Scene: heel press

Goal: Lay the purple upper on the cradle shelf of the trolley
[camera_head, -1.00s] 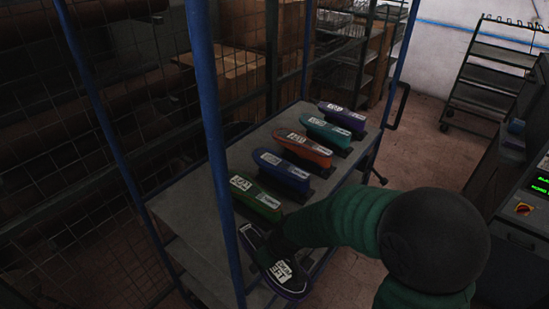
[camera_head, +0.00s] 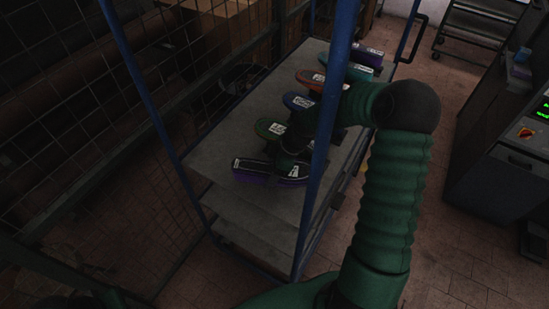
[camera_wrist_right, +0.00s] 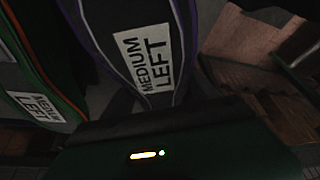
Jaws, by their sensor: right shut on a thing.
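The purple upper (camera_head: 266,172) is dark on top with a purple edge and white labels. It is at the near end of the trolley's cradle shelf (camera_head: 219,150), lying across it; I cannot tell whether it rests there or hovers just above. My right gripper (camera_head: 290,152) reaches over from the right and is shut on it. In the right wrist view the upper (camera_wrist_right: 147,60) fills the top middle, its label reading MEDIUM LEFT. The fingertips are hidden. My left gripper is out of view.
A green upper (camera_head: 270,128) sits just behind the held one. Blue (camera_head: 298,102), orange (camera_head: 309,77) and teal (camera_head: 363,56) uppers follow farther back. A blue trolley post (camera_head: 327,125) stands close to my right arm. Bare shelf lies left of the row.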

